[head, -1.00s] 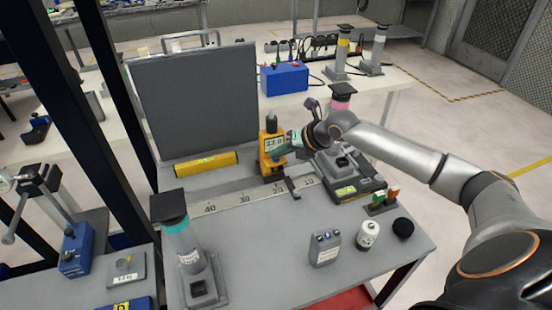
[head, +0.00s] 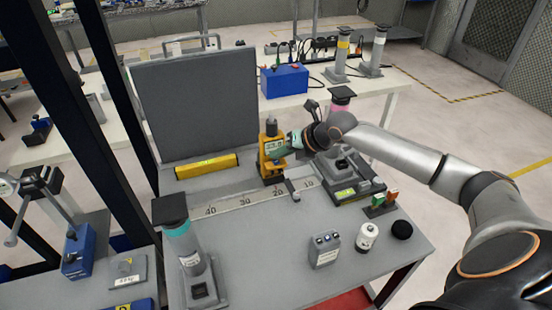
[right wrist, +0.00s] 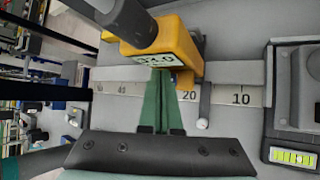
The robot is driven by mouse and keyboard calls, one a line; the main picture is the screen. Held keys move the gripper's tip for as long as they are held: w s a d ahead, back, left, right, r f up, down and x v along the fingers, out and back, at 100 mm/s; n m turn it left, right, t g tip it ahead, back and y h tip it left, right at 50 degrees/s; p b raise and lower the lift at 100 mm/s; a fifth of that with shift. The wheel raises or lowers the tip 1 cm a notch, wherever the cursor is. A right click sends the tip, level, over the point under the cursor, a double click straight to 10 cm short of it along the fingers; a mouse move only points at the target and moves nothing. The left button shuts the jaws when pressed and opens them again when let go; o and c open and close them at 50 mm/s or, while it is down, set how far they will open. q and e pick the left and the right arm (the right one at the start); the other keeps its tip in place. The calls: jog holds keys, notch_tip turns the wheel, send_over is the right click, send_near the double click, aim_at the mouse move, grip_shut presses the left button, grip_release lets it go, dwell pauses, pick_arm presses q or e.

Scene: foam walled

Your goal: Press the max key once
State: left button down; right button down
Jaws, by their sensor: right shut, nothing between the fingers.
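A yellow gauge (head: 272,158) with a dark rounded top and a small numeric display stands on the bench behind the ruler strip. It also shows close up in the right wrist view (right wrist: 165,45). I cannot make out a separate max key; the side facing my fingers is partly hidden. My right gripper (head: 287,146) is shut and empty, its green fingers together. In the right wrist view, the fingertips (right wrist: 165,72) are at the gauge's edge just below the display; I cannot tell whether they touch. My left gripper is out of view.
The ruler strip (head: 228,204) has a small dark slider (head: 292,190) on it. A grey instrument (head: 350,180) with a pink-topped column stands right of the gauge. A grey panel (head: 195,105) rises behind. A switch box (head: 325,249) and white cylinder (head: 367,236) sit in front.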

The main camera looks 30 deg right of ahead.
jog(key=shift+r, duration=0.35)
notch_tip(320, 180, up, 5)
jog(key=p, duration=0.4)
jog(key=shift+p, duration=0.3)
jog(key=shift+f, duration=0.1)
dwell(0.5)
